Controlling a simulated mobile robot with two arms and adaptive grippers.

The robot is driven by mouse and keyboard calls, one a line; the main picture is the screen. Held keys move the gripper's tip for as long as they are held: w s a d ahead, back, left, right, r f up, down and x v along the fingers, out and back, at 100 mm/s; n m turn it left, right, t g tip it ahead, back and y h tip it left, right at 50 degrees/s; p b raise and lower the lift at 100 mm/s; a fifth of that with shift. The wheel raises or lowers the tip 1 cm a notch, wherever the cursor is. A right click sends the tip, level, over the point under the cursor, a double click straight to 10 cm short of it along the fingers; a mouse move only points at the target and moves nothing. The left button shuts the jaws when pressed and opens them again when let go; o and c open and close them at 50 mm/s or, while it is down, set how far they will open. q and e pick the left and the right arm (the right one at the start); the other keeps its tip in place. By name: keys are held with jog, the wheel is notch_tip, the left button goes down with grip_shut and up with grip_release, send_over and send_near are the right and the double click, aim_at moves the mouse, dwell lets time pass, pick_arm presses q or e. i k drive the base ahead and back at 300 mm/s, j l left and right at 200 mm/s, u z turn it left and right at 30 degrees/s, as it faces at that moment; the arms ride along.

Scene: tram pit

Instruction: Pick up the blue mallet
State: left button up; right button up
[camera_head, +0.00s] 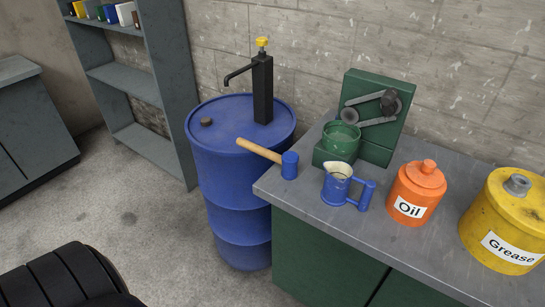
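The blue mallet (290,165) is at the left end of the grey counter top (375,225). Its blue cylindrical head stands on the counter near the left edge. Its light wooden handle (258,150) points left and sticks out past the counter edge, in front of the blue drum in the picture. Nothing covers the mallet. Neither of my grippers shows in the head view.
A blue jug (338,184) stands right of the mallet, beside a green machine (380,105). An orange oil can (416,192) and yellow grease can (503,225) stand further right. A blue drum (232,190) with a black pump (263,90) stands left. Floor (140,215) is open in front.

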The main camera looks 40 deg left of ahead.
aim_at(288, 160)
jog(key=u, duration=1.35)
